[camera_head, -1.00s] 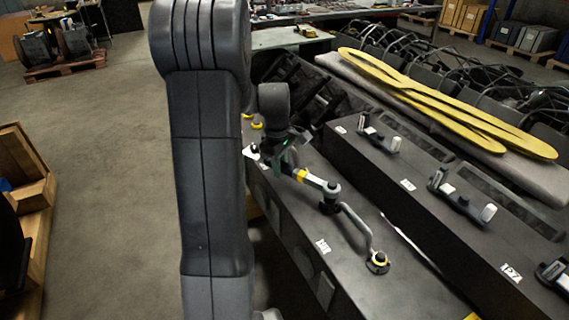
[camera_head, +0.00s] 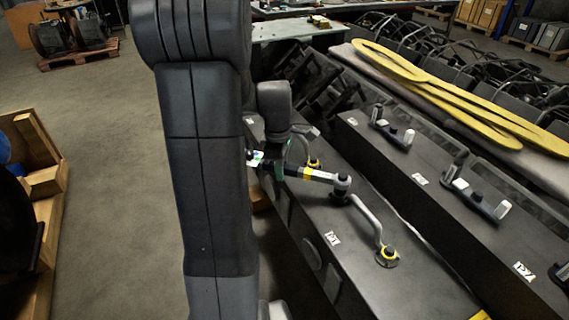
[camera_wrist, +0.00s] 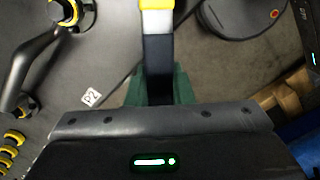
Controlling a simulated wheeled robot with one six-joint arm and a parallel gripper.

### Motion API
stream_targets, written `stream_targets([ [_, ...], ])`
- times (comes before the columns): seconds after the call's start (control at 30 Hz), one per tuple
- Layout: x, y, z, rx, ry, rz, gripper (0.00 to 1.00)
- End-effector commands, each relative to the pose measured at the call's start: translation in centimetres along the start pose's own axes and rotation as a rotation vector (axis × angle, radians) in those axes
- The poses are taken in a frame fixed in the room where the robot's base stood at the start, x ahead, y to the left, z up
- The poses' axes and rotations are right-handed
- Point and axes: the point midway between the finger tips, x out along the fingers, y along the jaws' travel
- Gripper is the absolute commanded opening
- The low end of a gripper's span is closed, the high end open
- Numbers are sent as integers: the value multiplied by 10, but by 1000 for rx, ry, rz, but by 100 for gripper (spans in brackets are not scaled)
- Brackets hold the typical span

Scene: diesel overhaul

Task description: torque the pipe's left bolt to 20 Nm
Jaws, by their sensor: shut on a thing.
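My gripper (camera_head: 272,168) is shut on the handle of a torque wrench (camera_head: 318,176), which has a yellow band and a grey head end. The wrench lies nearly level, and its head appears to sit over the left end of the grey bent pipe (camera_head: 372,217). The left bolt itself is hidden under the wrench head. The pipe's other end has a yellow-ringed bolt (camera_head: 388,254). In the wrist view the dark wrench handle (camera_wrist: 157,55) runs up from between my green fingers (camera_wrist: 157,88); its head is out of that view. No torque reading is legible.
A second pipe (camera_wrist: 38,68) with a yellow-ringed end lies beside my gripper in the wrist view, near a P2 label (camera_wrist: 90,97). A dark block (camera_head: 405,165) with clamp-like fittings runs along the right. Open floor (camera_head: 110,130) lies to the left.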

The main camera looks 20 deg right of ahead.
Motion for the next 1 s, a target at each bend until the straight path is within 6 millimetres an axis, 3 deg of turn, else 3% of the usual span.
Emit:
stream_targets([
  [0.27, -1, -2, 0, -22, 0, 5, 0],
  [0.57, -1, -30, 1, -189, -1, 14, 0],
  [1.0, -2, -26, 1, -194, -1, 14, 0],
])
